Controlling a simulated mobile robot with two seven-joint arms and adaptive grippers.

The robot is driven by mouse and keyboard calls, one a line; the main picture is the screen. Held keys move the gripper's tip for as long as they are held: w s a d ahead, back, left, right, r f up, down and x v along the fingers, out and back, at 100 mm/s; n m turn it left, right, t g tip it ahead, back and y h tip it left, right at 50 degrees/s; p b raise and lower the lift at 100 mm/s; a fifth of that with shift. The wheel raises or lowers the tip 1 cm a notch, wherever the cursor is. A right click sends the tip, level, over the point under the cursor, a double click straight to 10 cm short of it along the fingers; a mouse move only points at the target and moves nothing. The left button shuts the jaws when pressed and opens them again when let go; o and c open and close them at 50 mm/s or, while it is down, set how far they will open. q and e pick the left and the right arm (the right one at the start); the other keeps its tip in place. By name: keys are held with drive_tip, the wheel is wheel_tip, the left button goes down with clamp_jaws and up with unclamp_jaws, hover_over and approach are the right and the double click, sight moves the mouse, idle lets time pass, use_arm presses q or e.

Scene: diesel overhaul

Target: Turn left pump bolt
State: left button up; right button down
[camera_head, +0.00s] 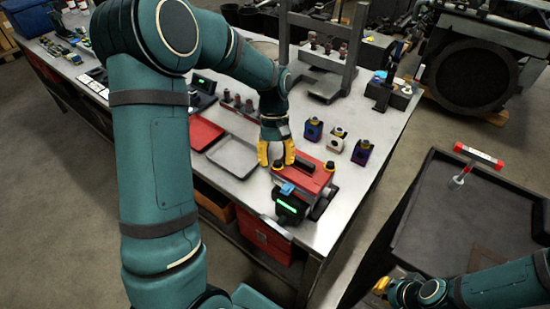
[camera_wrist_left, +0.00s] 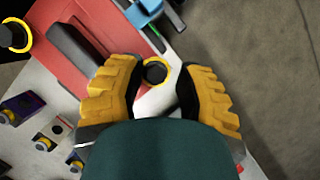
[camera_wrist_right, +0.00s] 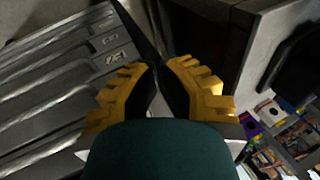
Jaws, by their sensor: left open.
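The red pump (camera_head: 308,180) sits at the front right of the workbench, with a black bolt with a yellow ring at each end. My left gripper (camera_head: 276,160) points down over its left end. In the left wrist view, the left pump bolt (camera_wrist_left: 154,72) lies between my left gripper's open yellow fingers (camera_wrist_left: 160,85), with gaps around it. The other bolt (camera_wrist_left: 14,36) shows at the upper left there. My right gripper (camera_head: 383,287) is low at the right, away from the pump. Its fingers (camera_wrist_right: 158,75) are close together; dark pads hide whether they meet.
A green-lit display box (camera_head: 290,207) stands before the pump. Red (camera_head: 203,133) and grey (camera_head: 232,156) trays lie left of it. Small purple and white blocks (camera_head: 336,138) stand behind. A black cart (camera_head: 450,215) stands to the right, with floor between it and the bench.

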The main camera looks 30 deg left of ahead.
use_arm(q)
drive_tip(key=shift+w+d+r, duration=0.15)
drive_tip(key=shift+w+d, duration=0.05)
drive_tip(key=v, duration=0.7)
drive_tip(key=shift+a+r, duration=0.25)
drive_tip(key=shift+r, duration=0.05)
